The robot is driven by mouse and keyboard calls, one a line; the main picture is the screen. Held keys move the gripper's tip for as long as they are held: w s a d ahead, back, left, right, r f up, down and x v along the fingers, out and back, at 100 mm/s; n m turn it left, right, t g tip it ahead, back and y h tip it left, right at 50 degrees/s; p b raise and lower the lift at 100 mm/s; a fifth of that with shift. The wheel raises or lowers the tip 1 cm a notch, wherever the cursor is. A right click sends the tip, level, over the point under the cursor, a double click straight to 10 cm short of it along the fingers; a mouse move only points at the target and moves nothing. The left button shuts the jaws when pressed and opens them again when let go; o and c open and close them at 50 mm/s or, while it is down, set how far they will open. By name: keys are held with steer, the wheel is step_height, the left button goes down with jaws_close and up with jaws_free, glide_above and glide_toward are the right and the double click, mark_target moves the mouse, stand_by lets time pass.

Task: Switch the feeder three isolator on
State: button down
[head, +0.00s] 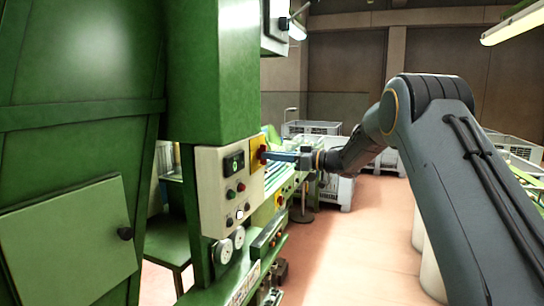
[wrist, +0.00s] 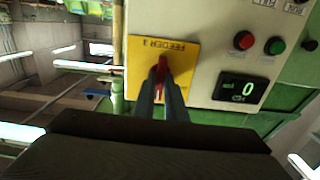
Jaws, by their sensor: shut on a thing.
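The feeder three isolator is a yellow plate (wrist: 190,52) marked "FEEDER 3", with a red handle (wrist: 163,66) at its middle. The label reads upside down in the wrist view. In the head view the yellow plate (head: 256,166) is on the right edge of the control panel, with the red handle (head: 262,153) on it. My gripper (wrist: 162,88) has its two fingers closed around the red handle, one on each side. In the head view my gripper (head: 270,156) reaches the handle from the right. The fingers hide part of the handle, and I cannot read its on or off position.
The pale control panel (head: 213,196) carries a small display (wrist: 243,89) showing 0 and several red and green buttons. The green machine fills the left. Below are gauges (head: 222,251). Grey crates (head: 340,190) stand behind my arm. The floor (head: 350,250) in the middle is clear.

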steer(key=c, duration=1.8)
jaws_free()
steer(key=b+v, duration=0.3)
steer(key=v, duration=0.4)
steer(key=shift+d, duration=0.35)
steer(key=shift+s, duration=0.1)
